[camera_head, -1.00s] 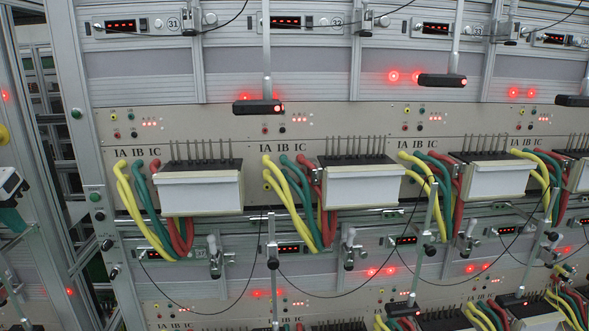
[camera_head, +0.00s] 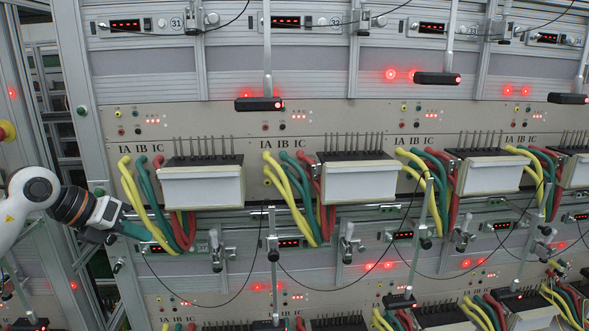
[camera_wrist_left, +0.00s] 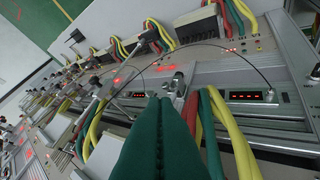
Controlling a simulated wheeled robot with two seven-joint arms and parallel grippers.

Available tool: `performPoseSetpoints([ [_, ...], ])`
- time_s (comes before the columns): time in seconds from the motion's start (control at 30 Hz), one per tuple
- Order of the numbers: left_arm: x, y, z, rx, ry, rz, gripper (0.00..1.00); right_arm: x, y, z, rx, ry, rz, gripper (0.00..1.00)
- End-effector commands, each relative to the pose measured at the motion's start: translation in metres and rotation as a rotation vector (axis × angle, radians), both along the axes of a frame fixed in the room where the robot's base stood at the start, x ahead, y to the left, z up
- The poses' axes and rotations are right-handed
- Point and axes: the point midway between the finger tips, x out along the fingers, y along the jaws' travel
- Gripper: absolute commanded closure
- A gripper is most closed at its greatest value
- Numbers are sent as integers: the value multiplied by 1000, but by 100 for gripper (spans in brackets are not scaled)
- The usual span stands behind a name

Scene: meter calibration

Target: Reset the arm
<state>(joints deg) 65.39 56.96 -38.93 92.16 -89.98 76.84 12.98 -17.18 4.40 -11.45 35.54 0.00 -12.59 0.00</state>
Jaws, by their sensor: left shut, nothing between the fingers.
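My left arm reaches in from the left in the head view. Its left gripper (camera_head: 148,235) has dark green fingers and points right, at the lower ends of the cables of the leftmost meter. In the left wrist view the green fingers (camera_wrist_left: 166,103) lie together, shut with nothing between them, in front of a metal clamp part. Whether they touch the cables or the clamp cannot be told. The leftmost meter (camera_head: 202,186) is a white-fronted box with yellow, green and red cables (camera_head: 140,208) on its left side. My right gripper is not in view.
Several similar meters, such as the second one (camera_head: 360,182), stand along the rack (camera_head: 230,120). Black scanner-like heads (camera_head: 259,104) hang on rods. Thin black wires loop below the meters. A rack post (camera_head: 78,110) stands beside my left arm.

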Motion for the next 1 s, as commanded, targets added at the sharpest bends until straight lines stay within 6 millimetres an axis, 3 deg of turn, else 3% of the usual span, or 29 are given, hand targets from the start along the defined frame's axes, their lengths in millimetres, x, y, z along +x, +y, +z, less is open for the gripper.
performPoseSetpoints([
  [0.1,-5,-87,-19,-283,-56,-128,100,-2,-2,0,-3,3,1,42],
  [0.2,-20,-151,-14,-626,-99,-166,100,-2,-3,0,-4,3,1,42],
  [0.33,-37,-188,-1,-1079,-103,-69,100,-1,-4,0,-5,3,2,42],
  [0.47,-43,-178,-3,-1494,-53,191,100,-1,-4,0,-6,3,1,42],
  [0.57,-45,-150,-31,-1750,20,495,100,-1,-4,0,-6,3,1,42],
  [0.67,-55,-118,-83,-1924,120,871,100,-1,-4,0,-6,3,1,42],
  [0.77,-82,-92,-150,-1995,245,1286,100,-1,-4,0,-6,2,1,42],
  [0.9,-141,-76,-233,-1935,418,1796,100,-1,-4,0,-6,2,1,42],
  [1.0,-184,-75,-272,-1839,522,2062,100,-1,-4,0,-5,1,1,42],
])
